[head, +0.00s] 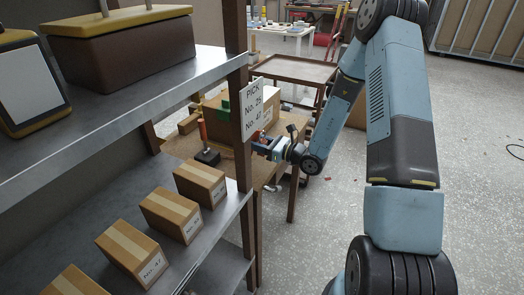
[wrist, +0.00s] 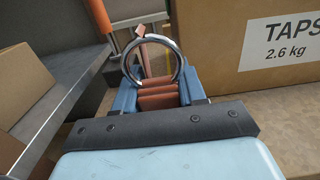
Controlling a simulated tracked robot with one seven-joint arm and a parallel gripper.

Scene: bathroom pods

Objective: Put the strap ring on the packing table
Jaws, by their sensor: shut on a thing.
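The strap ring (wrist: 183,62) is a shiny metal ring with an orange-brown strap. In the wrist view it stands up between the fingers of my gripper (wrist: 157,92), which is shut on it. In the head view my gripper (head: 262,144) is beside the shelf post, over or near the right part of the wooden packing table (head: 181,146). The post and sign partly hide that area, and the ring is too small there to make out clearly. I cannot tell whether the ring touches the table.
A cardboard box (wrist: 265,50) labelled TAPS, 2.6 kg, stands close to the right of my gripper in the wrist view. An orange-handled tool (head: 204,143) stands on the table's near side. The metal shelf (head: 215,218) holds several small boxes. Open floor (head: 325,215) lies right.

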